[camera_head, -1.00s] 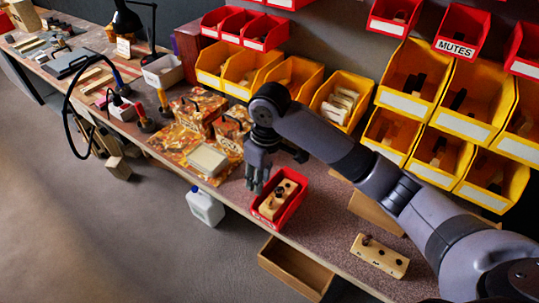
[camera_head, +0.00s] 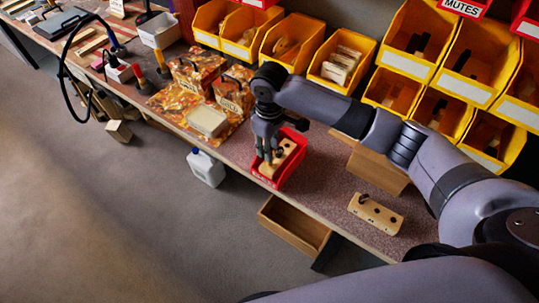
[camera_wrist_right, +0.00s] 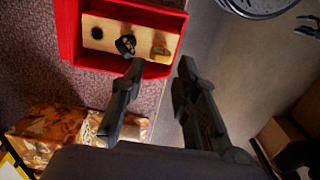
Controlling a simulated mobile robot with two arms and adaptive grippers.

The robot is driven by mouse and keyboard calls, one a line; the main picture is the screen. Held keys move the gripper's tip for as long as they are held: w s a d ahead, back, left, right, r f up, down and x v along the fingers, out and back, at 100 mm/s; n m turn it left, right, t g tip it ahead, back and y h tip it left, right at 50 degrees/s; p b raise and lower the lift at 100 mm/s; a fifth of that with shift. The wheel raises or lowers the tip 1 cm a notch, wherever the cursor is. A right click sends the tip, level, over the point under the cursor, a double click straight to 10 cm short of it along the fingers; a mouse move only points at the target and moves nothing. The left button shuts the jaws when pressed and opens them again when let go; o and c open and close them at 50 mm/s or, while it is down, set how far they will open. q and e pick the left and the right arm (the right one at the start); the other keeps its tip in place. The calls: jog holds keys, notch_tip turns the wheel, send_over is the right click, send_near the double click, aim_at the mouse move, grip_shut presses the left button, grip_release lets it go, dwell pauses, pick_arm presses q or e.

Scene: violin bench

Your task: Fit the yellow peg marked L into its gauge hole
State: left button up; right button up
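A red tray (camera_head: 293,172) stands near the bench's front edge and holds a light wooden block (camera_head: 285,151). In the right wrist view the block (camera_wrist_right: 143,30) carries a dark round piece (camera_wrist_right: 97,33), a dark peg (camera_wrist_right: 126,45) and a small yellow-brown peg (camera_wrist_right: 160,51). I cannot read an L on any. My right gripper (camera_head: 268,158) is over the tray's left end; its fingers (camera_wrist_right: 150,105) are apart with nothing between them. A second wooden block (camera_head: 376,213) with dark holes lies to the right on the bench. My left gripper is out of view.
Patterned boxes (camera_head: 234,92) and a pale block (camera_head: 207,121) stand left of the tray. A cardboard box (camera_head: 377,170) and yellow bins (camera_head: 340,68) stand behind. An open drawer (camera_head: 294,229) juts out below the bench edge. Bench around the second block is clear.

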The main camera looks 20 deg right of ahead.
aim_at(270, 165)
notch_tip(270, 165, down, 6)
jog(key=shift+r, duration=0.15)
jog(key=shift+c, duration=0.2)
grip_shut()
dwell(0.6)
dwell(0.4)
